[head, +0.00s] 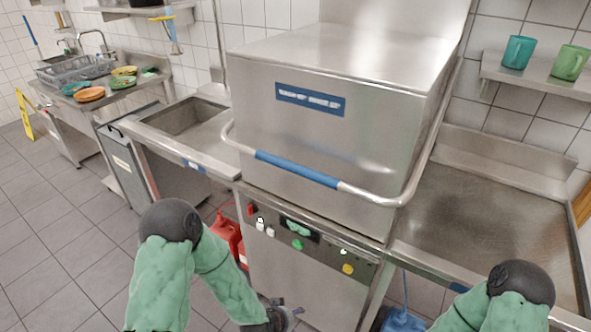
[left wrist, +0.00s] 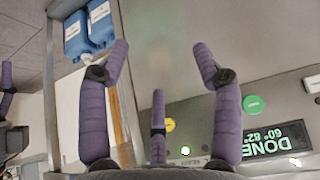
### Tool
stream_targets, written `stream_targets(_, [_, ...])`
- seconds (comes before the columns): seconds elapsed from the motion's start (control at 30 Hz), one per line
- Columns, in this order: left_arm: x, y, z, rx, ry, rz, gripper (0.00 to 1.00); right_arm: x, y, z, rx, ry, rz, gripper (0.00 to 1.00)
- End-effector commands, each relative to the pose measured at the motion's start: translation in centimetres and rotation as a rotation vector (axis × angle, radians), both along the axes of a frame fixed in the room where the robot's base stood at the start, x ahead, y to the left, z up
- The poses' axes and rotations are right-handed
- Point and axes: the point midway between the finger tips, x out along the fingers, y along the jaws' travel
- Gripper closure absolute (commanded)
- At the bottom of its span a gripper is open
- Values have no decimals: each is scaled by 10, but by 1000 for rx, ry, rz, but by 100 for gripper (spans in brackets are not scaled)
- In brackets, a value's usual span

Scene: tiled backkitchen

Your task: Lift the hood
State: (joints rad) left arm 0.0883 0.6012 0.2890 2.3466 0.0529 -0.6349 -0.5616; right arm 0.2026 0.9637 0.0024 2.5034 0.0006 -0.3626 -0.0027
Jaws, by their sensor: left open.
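The hood (head: 330,125) is a large steel box on the dishwasher, down against the machine body. Its bar handle (head: 295,169) with a blue grip runs across the front and is free of any gripper. Below it is the control panel (head: 300,240) with coloured buttons; in the left wrist view its display (left wrist: 275,142) reads DONE. My left gripper (head: 287,316) is low in front of the machine, below the panel. In the left wrist view its purple fingers (left wrist: 160,68) are spread open and empty. My right arm shows at the lower right; its gripper is out of view.
A sink counter (head: 165,138) adjoins on the left and a bare steel counter (head: 490,235) on the right. Mugs (head: 518,52) stand on a wall shelf. Red containers (head: 228,236) sit on the floor at left. Blue jugs (left wrist: 88,30) show in the left wrist view.

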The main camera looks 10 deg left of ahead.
Motion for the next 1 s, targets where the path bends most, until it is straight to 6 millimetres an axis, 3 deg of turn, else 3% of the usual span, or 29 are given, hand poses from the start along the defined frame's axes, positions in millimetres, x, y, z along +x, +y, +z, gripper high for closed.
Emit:
stream_targets(0.03, [18, 2, 22, 50, -93, -47, 35, 0, 0, 2, 0, 0, 0, 35])
stream_targets(0.2, [67, 7, 91, 254, -382, -191, 35, 0, 0, 6, 0, 0, 0, 35])
stream_targets(0.43, [109, 13, 196, 592, -731, -317, 35, 0, 0, 11, 0, 0, 0, 35])
stream_targets(0.6, [121, 17, 277, 877, -944, -349, 35, 0, 0, 15, 0, 0, 0, 35])
stream_targets(0.73, [120, 21, 330, 1083, -1055, -341, 35, 0, 0, 17, 0, 0, 0, 35])
stream_targets(0.9, [115, 25, 372, 1258, -1124, -316, 35, 0, 0, 19, 0, 0, 0, 35])
stream_targets(1.0, [113, 26, 381, 1304, -1136, -309, 35, 0, 0, 19, 0, 0, 0, 35])
